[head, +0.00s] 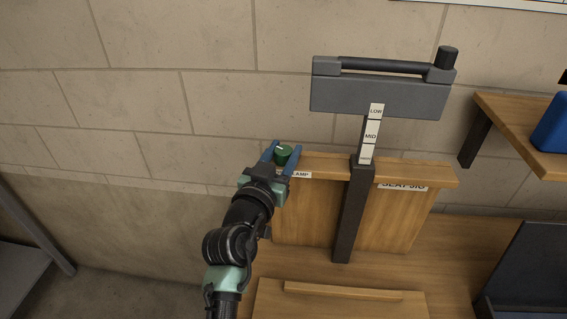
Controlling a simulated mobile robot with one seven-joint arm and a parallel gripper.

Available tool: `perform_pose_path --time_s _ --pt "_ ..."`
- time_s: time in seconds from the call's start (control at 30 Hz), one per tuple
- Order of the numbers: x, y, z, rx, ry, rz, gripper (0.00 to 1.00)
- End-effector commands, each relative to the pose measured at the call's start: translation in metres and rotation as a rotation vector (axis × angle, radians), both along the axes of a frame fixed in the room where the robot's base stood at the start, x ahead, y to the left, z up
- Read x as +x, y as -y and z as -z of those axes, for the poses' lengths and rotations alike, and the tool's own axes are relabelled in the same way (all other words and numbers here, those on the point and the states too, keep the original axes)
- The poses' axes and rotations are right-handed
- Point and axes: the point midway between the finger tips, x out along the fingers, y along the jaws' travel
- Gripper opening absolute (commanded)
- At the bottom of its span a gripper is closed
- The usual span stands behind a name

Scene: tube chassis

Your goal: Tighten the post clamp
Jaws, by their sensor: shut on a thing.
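The post clamp shows as a green round knob (283,155) with a small white mark, at the left end of the wooden seat jig (420,173). A label ending in "AMP" sits just right of it. My gripper (281,154) is shut on the knob, with one blue finger on each side of it. The dark post (349,215) stands upright in the middle of the jig. Its upper part carries white labels (370,132) reading LOW and MID; a third, lower label is too small to read. The knob's underside is hidden by my gripper.
A grey block (380,95) with a dark bar and an upright black knob tops the post. A wooden shelf (520,130) with a blue object (553,128) is at the right. A dark panel (525,265) stands lower right. The block wall is behind.

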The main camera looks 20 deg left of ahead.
Motion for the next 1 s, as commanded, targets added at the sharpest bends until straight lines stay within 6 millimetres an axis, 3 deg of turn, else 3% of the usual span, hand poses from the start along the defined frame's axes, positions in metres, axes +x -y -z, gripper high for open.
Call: perform_pose_path --time_s 0.33,0.37,0.5,0.83,1.0 --pt "0.000 0.000 -0.002 0.001 0.001 0.002 0.00" --pt "0.000 0.000 -0.002 0.001 0.001 0.002 0.51" --pt "0.000 0.000 -0.001 0.001 0.000 0.002 0.75" --pt "-0.002 0.000 0.000 0.001 -0.001 0.002 0.75" --pt "-0.016 0.000 0.002 -0.001 0.000 0.000 0.75"
